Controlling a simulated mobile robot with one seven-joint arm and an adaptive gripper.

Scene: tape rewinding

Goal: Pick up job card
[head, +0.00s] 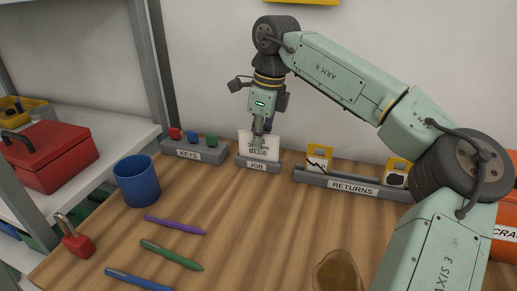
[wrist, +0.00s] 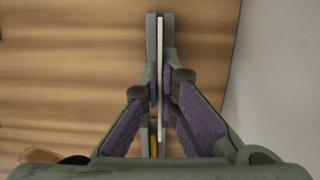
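The job card (head: 272,143) is white with dark print, the word BLUE readable. It stands upright at the grey JOB holder (head: 248,163); I cannot tell whether its lower edge is in the slot. My gripper (head: 258,141) points down over the card's upper part and hides some of its print. In the wrist view, the card (wrist: 160,42) shows edge-on as a thin white strip. My gripper's fingers (wrist: 160,88) are closed in on both of its faces, with no clear gap. The holder (wrist: 151,30) lies beneath them.
The KEYS rack (head: 205,153) stands left of the holder and the RETURNS tray (head: 330,180) right of it, all near the back wall. A blue mug (head: 137,182), several pens and a red padlock (head: 76,240) are nearer. The table's middle is clear.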

